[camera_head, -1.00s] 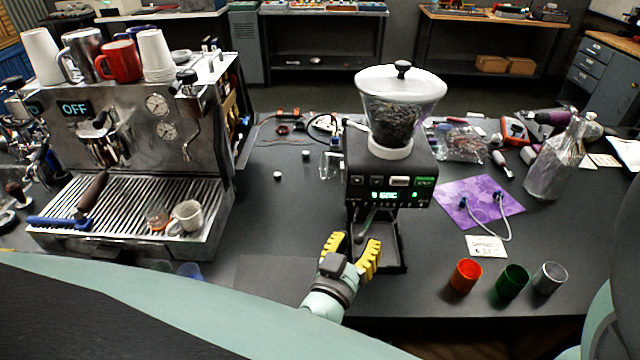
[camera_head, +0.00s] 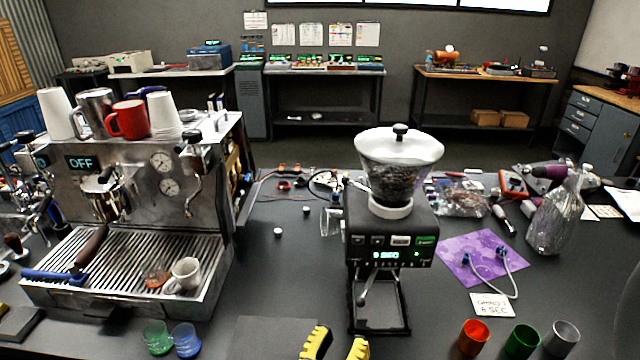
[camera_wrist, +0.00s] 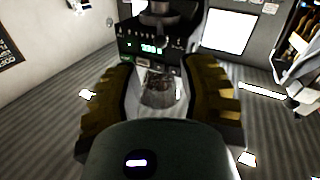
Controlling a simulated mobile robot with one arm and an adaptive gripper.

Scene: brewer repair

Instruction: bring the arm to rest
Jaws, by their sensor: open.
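My gripper (camera_head: 335,345) shows at the bottom edge of the head view, only its two yellow finger tips in frame. It is in front of the black coffee grinder (camera_head: 388,240) and apart from it. In the wrist view my gripper (camera_wrist: 160,85) has its fingers spread wide, with nothing held between them. The grinder front with its lit display (camera_wrist: 150,48) shows beyond the fingers. The rest of my arm is out of frame in the head view.
The espresso machine (camera_head: 130,220) stands left, cups on top. Green (camera_head: 157,338) and blue (camera_head: 186,340) cups are left of my gripper. Orange (camera_head: 474,337), dark green (camera_head: 521,341) and grey (camera_head: 562,338) cups stand right.

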